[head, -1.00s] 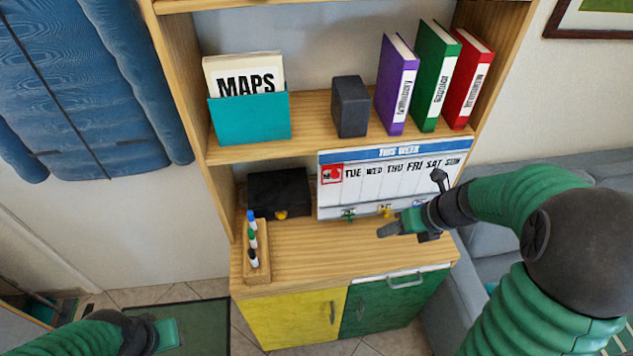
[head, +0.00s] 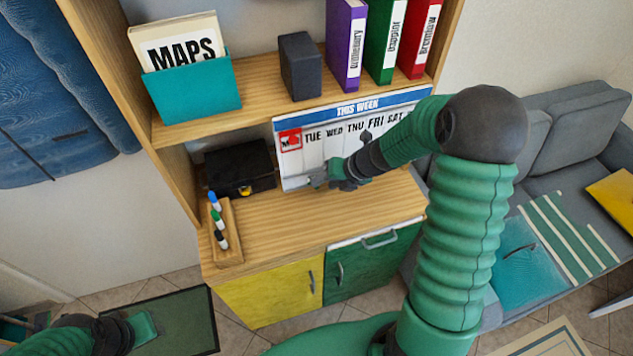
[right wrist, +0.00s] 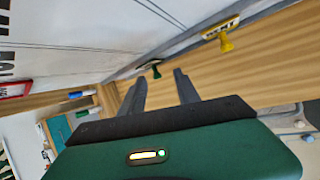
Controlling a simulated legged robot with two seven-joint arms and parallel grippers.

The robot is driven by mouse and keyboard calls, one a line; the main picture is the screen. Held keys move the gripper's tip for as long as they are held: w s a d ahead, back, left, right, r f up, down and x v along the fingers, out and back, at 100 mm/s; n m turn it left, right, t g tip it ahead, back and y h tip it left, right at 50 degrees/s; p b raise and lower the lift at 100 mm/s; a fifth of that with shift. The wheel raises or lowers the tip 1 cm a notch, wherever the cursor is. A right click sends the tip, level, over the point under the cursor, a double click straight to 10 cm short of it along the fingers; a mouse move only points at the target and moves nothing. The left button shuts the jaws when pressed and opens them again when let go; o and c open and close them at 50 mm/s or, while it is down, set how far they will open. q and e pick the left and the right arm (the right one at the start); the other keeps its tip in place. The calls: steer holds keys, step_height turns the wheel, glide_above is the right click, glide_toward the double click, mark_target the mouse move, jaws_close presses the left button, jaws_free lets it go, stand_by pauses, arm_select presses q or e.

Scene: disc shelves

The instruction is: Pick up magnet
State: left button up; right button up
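The whiteboard calendar (head: 308,156) headed THIS WEEK leans at the back of the wooden counter. In the right wrist view, a dark green magnet (right wrist: 156,70) sits at the board's lower edge, between my fingertips in the picture. A yellow magnet (right wrist: 226,42) sits on a yellow label to its right. My right gripper (head: 314,181) is close in front of the board's lower edge. It also shows in the right wrist view (right wrist: 160,76), its two fingers apart and nothing held; contact with the green magnet cannot be told. In the head view it hides the lower magnets. My left gripper (head: 145,326) is low at the left, its fingers unclear.
A pen holder (head: 226,248) with several markers and a black box (head: 240,168) stand left of the board. The shelf (head: 260,92) above holds a teal MAPS holder (head: 194,88), a dark block (head: 301,67) and binders. The front counter is clear.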

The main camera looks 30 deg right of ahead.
steer(key=shift+w+a+f, duration=0.65)
steer(key=shift+f, duration=0.15)
steer(key=shift+s, duration=0.1)
steer(key=c, duration=0.5)
steer(key=shift+d, duration=0.2)
jaws_close()
steer(key=shift+a+r, duration=0.1)
